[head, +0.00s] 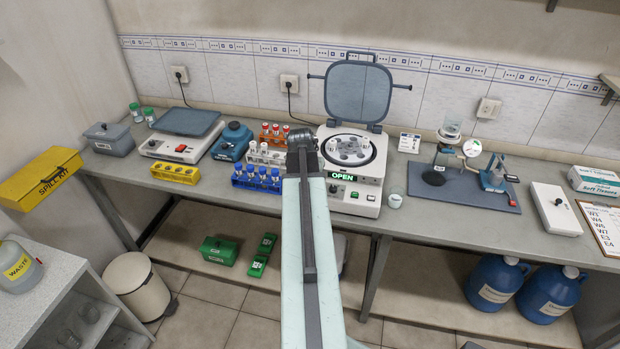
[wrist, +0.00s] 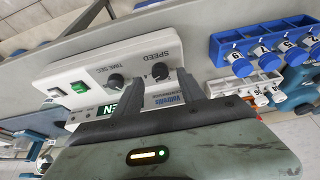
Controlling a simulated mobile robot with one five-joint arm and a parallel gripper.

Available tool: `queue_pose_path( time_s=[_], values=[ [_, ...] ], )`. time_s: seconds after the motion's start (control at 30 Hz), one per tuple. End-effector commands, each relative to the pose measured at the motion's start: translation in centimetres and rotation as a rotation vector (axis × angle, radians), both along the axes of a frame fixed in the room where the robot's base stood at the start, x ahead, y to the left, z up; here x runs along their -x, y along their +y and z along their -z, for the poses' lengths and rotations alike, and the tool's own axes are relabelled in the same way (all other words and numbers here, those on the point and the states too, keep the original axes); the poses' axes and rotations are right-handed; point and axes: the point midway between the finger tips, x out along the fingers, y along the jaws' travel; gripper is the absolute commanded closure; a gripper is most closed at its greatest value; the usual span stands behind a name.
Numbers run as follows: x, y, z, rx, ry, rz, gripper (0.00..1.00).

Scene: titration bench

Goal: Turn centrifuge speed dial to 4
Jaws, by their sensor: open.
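The white centrifuge (head: 368,192) stands on the bench with its lid (head: 358,92) raised and tubes in its rotor. Its green display reads OPEN. In the wrist view its front panel appears upside down, with the black speed dial (wrist: 160,71) under the word SPEED and the time dial (wrist: 115,82) to its left. My gripper (wrist: 161,82) is open, its dark fingers on either side of the speed dial in the picture. I cannot tell whether they touch it. The dial's setting is too small to read. In the head view my arm hides the gripper.
A blue tube rack (head: 257,184) stands left of the centrifuge; it also shows in the wrist view (wrist: 262,38). Racks of red- and white-capped tubes stand behind it. A small beaker (head: 395,199) is close to the centrifuge's right side. The bench edge runs in front.

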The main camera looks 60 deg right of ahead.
Motion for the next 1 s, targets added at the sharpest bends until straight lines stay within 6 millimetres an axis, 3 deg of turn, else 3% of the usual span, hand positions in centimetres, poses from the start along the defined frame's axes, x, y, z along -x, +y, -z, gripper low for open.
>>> queue_pose_path(
  time_s=[0.03, 0.23, 0.77, 0.87, 0.97, 1.0],
  values=[
    [0.2, 0.5, -2.0, 0.0, 0.0, 0.0, 0.53],
    [0.6, 1.7, -4.8, 0.0, 0.0, 0.001, 0.53],
    [0.6, 1.9, -4.7, 0.0, 0.0, 0.0, 0.53],
    [-1.1, 3.0, -4.5, 0.0, 0.0, -0.03, 0.53],
    [-5.8, 6.5, -4.0, 0.0, 0.0, -0.119, 0.53],
    [-8.2, 8.7, -3.7, 0.0, 0.0, -0.169, 0.53]
  ],
)
